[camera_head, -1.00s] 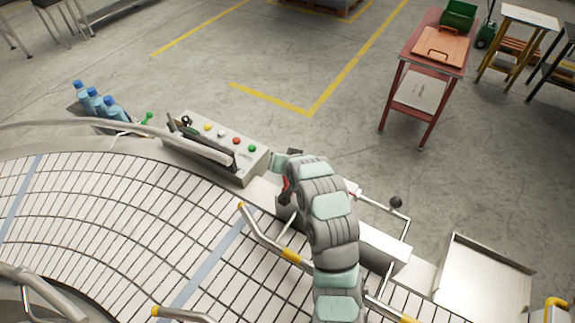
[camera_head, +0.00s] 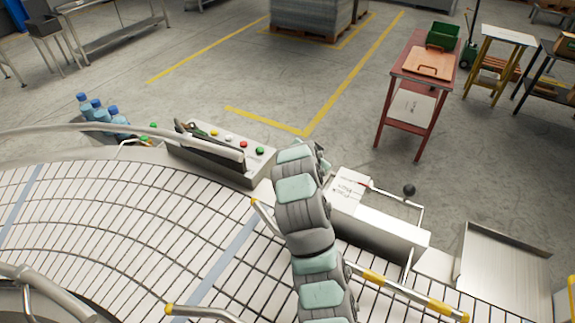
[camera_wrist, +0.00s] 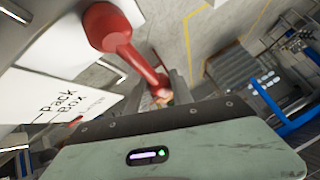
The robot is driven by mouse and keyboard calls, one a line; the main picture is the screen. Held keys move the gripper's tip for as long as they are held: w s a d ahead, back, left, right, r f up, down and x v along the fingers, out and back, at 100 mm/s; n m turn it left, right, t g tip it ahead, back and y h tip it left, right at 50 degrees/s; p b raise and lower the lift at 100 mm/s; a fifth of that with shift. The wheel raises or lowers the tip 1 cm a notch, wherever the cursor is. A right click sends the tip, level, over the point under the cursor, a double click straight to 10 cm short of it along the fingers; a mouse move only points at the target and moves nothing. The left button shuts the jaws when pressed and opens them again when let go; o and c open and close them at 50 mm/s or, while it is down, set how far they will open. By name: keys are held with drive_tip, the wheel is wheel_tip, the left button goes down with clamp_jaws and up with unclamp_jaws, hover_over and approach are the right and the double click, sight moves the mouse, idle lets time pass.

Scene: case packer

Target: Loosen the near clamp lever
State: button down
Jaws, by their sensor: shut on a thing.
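The near clamp lever (camera_wrist: 128,48) is red, with a round hub at the upper left of the wrist view and an arm running down toward my gripper. My gripper (camera_wrist: 165,90) is shut on the lever's lower end, which is partly hidden between the fingers. In the head view my arm covers the lever, and the fingertips cannot be made out behind the wrist.
A white "Pack Box" panel (camera_head: 348,190) is right of my arm. A control box with coloured buttons (camera_head: 230,150) is to its left. The slatted conveyor (camera_head: 120,215) and yellow-ended guide rails (camera_head: 410,290) lie close by. A metal tray (camera_head: 500,265) is at right.

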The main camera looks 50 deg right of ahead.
drive_tip(key=shift+s+f, duration=0.1)
drive_tip(key=shift+s, duration=0.05)
idle(0.4)
drive_tip(key=c, duration=1.1)
unclamp_jaws()
drive_tip(key=p+v, duration=0.3)
drive_tip(key=v, duration=0.7)
drive_tip(key=shift+a+r+p, duration=0.2)
drive_tip(key=shift+r+p, duration=0.1)
drive_tip(key=shift+r, duration=0.1)
drive_tip(key=shift+a, duration=0.1)
